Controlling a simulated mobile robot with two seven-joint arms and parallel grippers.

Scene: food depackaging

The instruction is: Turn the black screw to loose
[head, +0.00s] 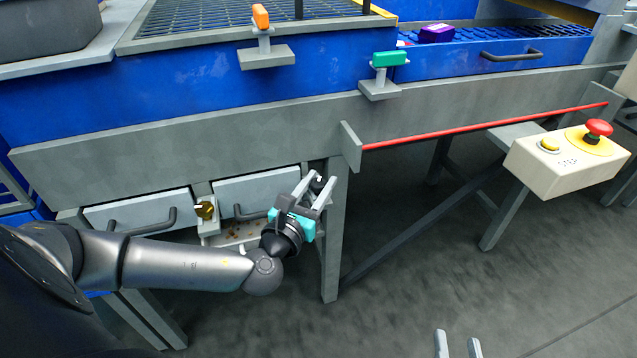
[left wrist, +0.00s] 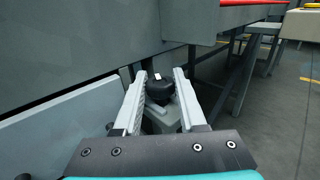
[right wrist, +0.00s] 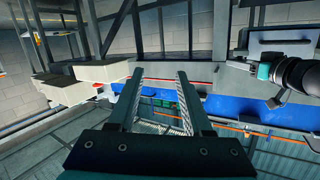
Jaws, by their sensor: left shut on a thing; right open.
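The black screw (left wrist: 160,92) is a round dark knob with a small white mark on top, seen in the left wrist view. My left gripper (left wrist: 160,82) has one finger on each side of it and is shut on it. In the head view my left gripper (head: 318,183) is at the right end of the right grey drawer, by the table leg; the screw is mostly hidden there by the fingers. My right gripper (head: 457,346) is open and empty at the bottom edge of the head view. Its fingers (right wrist: 160,85) stand apart in the right wrist view.
A brass-coloured knob (head: 205,210) sits between two grey drawers (head: 140,211) with black handles. An orange switch (head: 261,16) and a green switch (head: 389,59) stick out above. A red bar (head: 480,129) runs toward a stop-button box (head: 565,160). Open floor lies at the lower right.

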